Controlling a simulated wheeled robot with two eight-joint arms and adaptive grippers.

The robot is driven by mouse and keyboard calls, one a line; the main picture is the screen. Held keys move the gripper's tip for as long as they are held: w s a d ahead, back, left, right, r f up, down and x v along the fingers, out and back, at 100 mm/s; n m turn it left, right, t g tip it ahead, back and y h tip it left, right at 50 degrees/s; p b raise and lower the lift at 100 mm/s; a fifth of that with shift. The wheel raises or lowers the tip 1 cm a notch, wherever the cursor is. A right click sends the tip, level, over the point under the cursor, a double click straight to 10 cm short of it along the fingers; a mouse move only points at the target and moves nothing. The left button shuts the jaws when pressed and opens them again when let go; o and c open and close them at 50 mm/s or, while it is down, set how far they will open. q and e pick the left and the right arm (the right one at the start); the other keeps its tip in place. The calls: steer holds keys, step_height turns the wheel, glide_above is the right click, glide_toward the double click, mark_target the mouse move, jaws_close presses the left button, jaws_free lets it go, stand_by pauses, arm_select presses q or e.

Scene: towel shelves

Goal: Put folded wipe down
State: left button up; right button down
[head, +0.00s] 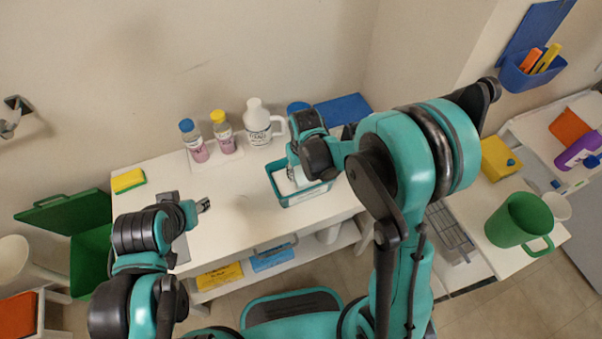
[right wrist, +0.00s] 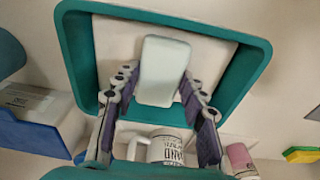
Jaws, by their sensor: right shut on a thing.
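The folded wipe (right wrist: 163,72) is a small pale white block in the right wrist view. My right gripper (right wrist: 153,88) is shut on it, with a finger on each side. The teal-rimmed tray (right wrist: 78,50) surrounds the wipe in that view. In the head view the tray (head: 305,196) sits on the white table, and my right gripper (head: 292,168) points down into it. I cannot tell whether the wipe touches the tray's floor. My left gripper (head: 203,205) is over the table's left part, away from the tray; its jaw opening is unclear.
Bottles (head: 194,141) and a white jug (head: 258,122) stand behind the tray. A yellow-green sponge (head: 128,180) lies at the table's left end. A blue board (head: 343,108) is at the back. A green mug (head: 519,220) stands on the right. The table's middle is clear.

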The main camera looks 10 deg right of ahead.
steer(key=shift+f, duration=0.3)
steer(key=c, duration=0.9)
jaws_free()
steer(key=shift+s+r, duration=0.1)
